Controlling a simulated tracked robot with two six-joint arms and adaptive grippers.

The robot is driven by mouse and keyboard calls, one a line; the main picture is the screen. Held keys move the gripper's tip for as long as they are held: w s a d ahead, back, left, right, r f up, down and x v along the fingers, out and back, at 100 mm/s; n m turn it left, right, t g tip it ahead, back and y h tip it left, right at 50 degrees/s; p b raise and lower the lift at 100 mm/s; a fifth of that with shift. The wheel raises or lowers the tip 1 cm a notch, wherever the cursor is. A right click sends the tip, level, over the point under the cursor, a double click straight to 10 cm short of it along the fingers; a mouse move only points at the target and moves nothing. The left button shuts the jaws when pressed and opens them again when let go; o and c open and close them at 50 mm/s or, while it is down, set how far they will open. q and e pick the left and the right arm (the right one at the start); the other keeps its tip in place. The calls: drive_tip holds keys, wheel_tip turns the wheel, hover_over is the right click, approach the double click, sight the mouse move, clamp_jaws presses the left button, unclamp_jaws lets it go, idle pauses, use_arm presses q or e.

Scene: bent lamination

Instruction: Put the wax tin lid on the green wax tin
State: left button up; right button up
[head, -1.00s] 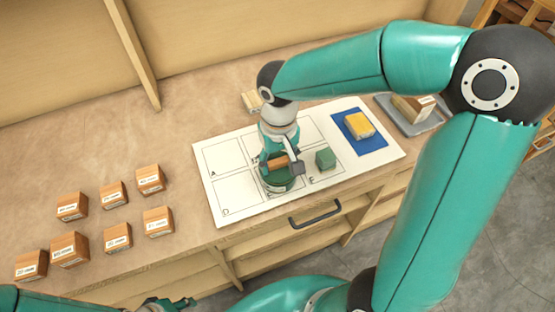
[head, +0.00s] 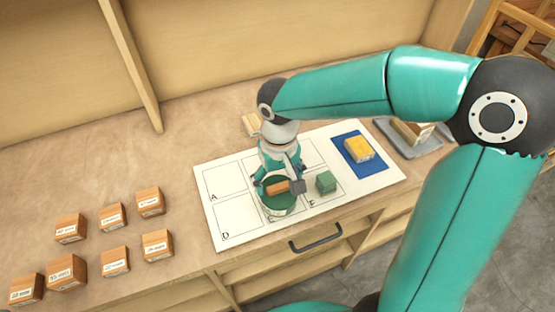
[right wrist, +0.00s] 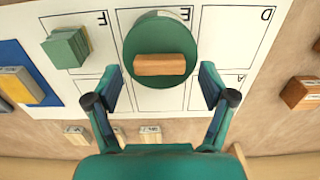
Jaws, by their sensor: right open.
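The green wax tin (head: 279,208) is round and stands on the white lettered sheet, over the cell marked E or beside it. Over its top is a dark green disc with a wooden bar, which I take for the wax tin lid (right wrist: 155,33). The lid covers most of the tin from above, and I cannot tell whether it is fully seated. My right gripper (right wrist: 162,103) is open above it, its fingers wide apart with the wooden bar ahead between them. In the head view the right gripper (head: 279,185) hides part of the lid. My left gripper is out of view.
A green cube (head: 326,182) stands close to the right of the tin. A yellow-topped block (head: 358,149) sits on a blue mat (head: 376,166). A grey tray (head: 437,143) holds a carton. Several wooden boxes (head: 115,261) stand on the left. The sheet's left side (head: 222,180) is clear.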

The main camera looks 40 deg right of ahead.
sight(279, 187)
wheel_tip(279, 187, up, 10)
drive_tip(key=shift+r, duration=0.2)
idle(0.6)
